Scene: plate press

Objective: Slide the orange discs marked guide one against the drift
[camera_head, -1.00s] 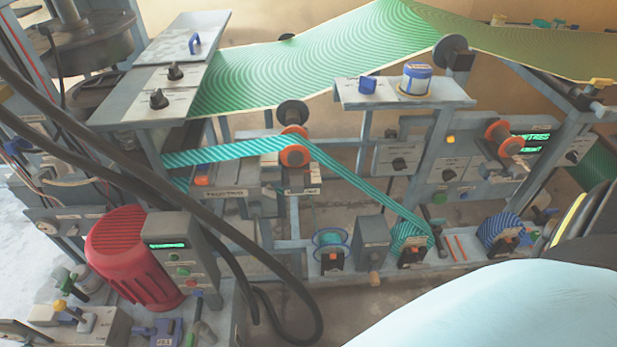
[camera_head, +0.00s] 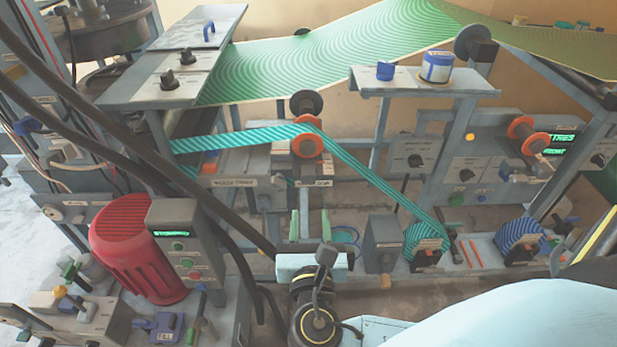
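Two orange discs (camera_head: 307,146) sit on a guide roller at the centre, one upper and behind, one lower and in front. A teal striped band passes over the roller between them and bends down to the right. A small label (camera_head: 314,183) below them is too small to read. My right gripper (camera_head: 310,225) is below the discs, its two green fingers pointing up and spread apart, with nothing between them. The fingers are apart from the discs. A second pair of orange discs (camera_head: 528,136) sits on the right panel. My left gripper is out of view.
A red motor (camera_head: 135,245) and a grey control box (camera_head: 185,240) stand at the left. Black cables hang between them and the discs. A grey block (camera_head: 383,243) and striped spools (camera_head: 426,240) stand right of my gripper. A green patterned sheet (camera_head: 330,50) spans above.

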